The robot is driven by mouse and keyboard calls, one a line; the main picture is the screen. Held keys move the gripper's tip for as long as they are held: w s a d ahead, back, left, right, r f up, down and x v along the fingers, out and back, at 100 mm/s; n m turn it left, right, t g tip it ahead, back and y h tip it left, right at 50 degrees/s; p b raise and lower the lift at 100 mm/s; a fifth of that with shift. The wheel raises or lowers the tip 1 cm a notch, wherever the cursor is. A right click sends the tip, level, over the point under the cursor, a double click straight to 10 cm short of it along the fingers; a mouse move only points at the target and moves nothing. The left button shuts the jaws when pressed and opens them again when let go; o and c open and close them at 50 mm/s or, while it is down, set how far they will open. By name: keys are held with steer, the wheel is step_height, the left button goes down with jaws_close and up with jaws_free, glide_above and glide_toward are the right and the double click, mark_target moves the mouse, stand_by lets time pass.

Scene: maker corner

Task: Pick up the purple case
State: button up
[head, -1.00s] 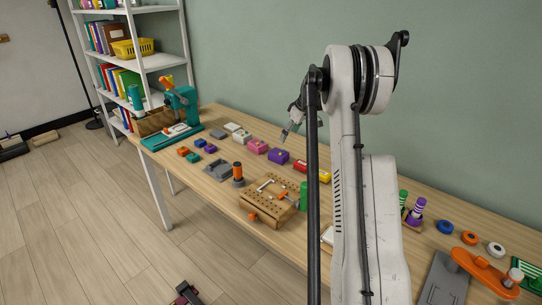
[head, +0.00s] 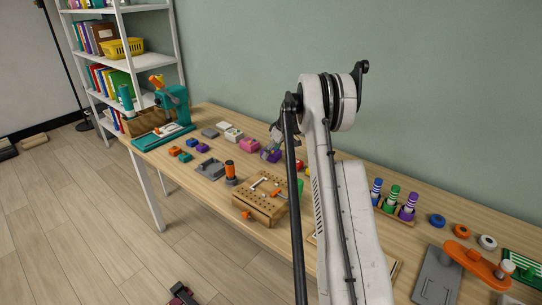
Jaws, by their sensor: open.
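The purple case (head: 270,156) lies on the wooden table, in the row of small cases near the back wall, just right of the pink case (head: 249,145). My gripper (head: 268,152) is right over the purple case, pointing down at it, and hides part of its top. The gripper is open. At this size I cannot tell whether the fingers touch the case or stand on either side of it.
White and grey cases (head: 231,132) continue the row to the left. A wooden pegboard block (head: 262,207) and an orange-topped post (head: 231,172) stand in front. A teal machine (head: 172,110) is at the far left end.

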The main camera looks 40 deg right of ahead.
steer(key=shift+w+f, duration=0.25)
steer(key=shift+f, duration=0.35)
steer(key=c, duration=1.3)
steer(key=shift+r, duration=0.1)
